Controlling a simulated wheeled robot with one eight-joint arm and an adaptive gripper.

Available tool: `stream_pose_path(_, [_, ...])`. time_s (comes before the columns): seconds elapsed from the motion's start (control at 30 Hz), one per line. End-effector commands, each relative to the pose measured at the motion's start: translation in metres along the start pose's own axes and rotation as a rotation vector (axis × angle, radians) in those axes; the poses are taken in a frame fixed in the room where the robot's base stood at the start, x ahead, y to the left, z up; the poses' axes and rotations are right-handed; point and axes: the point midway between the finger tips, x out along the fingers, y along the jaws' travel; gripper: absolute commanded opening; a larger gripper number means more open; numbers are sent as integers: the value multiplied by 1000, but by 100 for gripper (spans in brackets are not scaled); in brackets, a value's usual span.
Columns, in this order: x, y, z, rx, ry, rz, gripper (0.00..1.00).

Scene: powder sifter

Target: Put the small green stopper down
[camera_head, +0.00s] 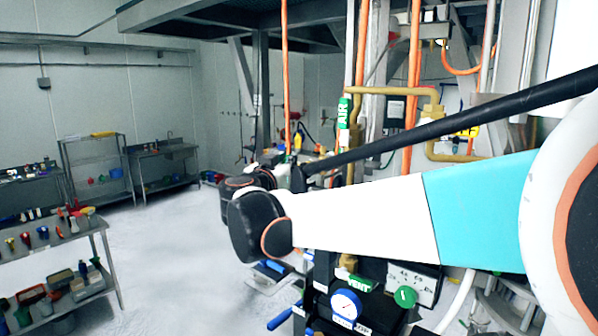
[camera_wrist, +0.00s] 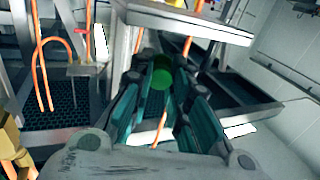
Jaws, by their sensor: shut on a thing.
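In the wrist view, my gripper (camera_wrist: 160,95) has its two dark teal fingers shut around the small green stopper (camera_wrist: 163,74). The stopper shows as a round green shape between the fingertips, held in the air. In the head view, my white and turquoise arm reaches across to the left. The gripper and the stopper cannot be made out clearly there.
A steel table (camera_head: 98,224) with several small tools stands at the left. Shelves and a bench (camera_head: 165,150) stand by the back wall. Open floor (camera_head: 175,240) lies between.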

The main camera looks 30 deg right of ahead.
Motion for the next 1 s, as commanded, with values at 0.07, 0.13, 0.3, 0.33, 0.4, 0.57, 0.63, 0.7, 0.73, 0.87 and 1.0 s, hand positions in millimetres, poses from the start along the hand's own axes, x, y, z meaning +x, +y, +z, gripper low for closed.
stream_pose_path(0.07, [-1, 0, 10, 0, 0, -1, 0])
stream_pose_path(0.13, [-2, 0, 17, 0, 0, -1, 0])
stream_pose_path(0.3, [-2, 1, 22, 0, 0, -2, 0])
stream_pose_path(0.33, [-2, 1, 22, 0, 0, -2, 0])
stream_pose_path(0.4, [-2, 0, 22, 0, 0, -2, 0])
stream_pose_path(0.57, [-2, 0, 25, 0, 0, -2, 0])
stream_pose_path(0.63, [-2, 0, 27, 0, 0, -2, 0])
stream_pose_path(0.7, [-2, 0, 29, 0, 0, -2, 0])
stream_pose_path(0.73, [-2, 0, 30, 0, 0, -2, 0])
stream_pose_path(0.87, [-2, 0, 33, 0, 0, -2, 0])
stream_pose_path(1.0, [-3, 1, 35, 1, -2, -2, 0])
